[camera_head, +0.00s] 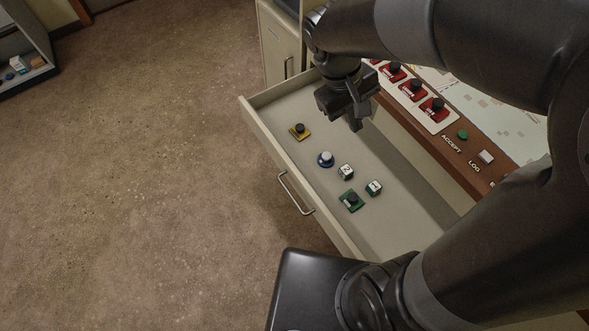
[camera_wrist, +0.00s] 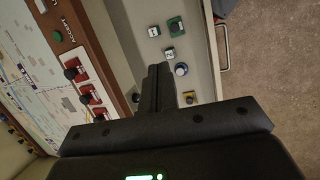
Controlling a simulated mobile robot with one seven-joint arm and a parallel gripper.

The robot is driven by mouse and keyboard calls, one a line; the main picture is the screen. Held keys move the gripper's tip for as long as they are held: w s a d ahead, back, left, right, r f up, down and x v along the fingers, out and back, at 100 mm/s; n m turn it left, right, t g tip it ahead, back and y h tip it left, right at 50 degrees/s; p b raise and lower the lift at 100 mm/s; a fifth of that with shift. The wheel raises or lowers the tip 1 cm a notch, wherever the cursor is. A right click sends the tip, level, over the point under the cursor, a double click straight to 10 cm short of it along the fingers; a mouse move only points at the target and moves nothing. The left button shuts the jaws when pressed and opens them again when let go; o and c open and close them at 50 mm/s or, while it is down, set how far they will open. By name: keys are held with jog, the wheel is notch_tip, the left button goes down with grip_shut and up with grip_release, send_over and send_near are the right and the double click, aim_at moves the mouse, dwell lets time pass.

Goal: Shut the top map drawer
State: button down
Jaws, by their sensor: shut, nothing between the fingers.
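The top map drawer (camera_head: 262,122) is pulled out from the console, and its inside is in plain view. Its metal bar handle (camera_head: 295,192) is on the front face, toward the floor; it also shows in the wrist view (camera_wrist: 222,48). My gripper (camera_head: 355,122) is shut and empty. It points down above the far part of the drawer, between its front and the console panel. In the wrist view my shut fingers (camera_wrist: 158,88) appear over the drawer, beside the small pieces. My arm hides the right part of the drawer.
In the drawer lie a yellow piece (camera_head: 300,131), a blue piece (camera_head: 325,159), a green piece (camera_head: 351,201) and two dice (camera_head: 346,172). The console panel (camera_head: 445,142) carries red switches, buttons and a map. Bare floor (camera_head: 130,180) lies before the drawer. A shelf (camera_head: 22,55) stands far left.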

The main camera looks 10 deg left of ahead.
jog(key=s+a+f+n+t+h, duration=0.3)
jog(key=a+f+n+h, duration=0.3)
jog(key=a+f, duration=0.5)
jog(key=s+a+f+n+t+h, duration=0.3)
jog(key=a+f+n, duration=0.5)
jog(key=f, duration=0.4)
jog(key=n+t, duration=0.5)
jog(key=t, duration=0.2)
send_near(301, 184)
jog(key=x, duration=0.7)
jog(key=shift+s+r, duration=0.1)
jog(key=shift+r, duration=0.1)
jog(key=shift+d, duration=0.15)
jog(key=x, duration=2.8)
jog(key=shift+w, duration=0.25)
jog(key=shift+a+f, duration=0.1)
jog(key=shift+a, duration=0.15)
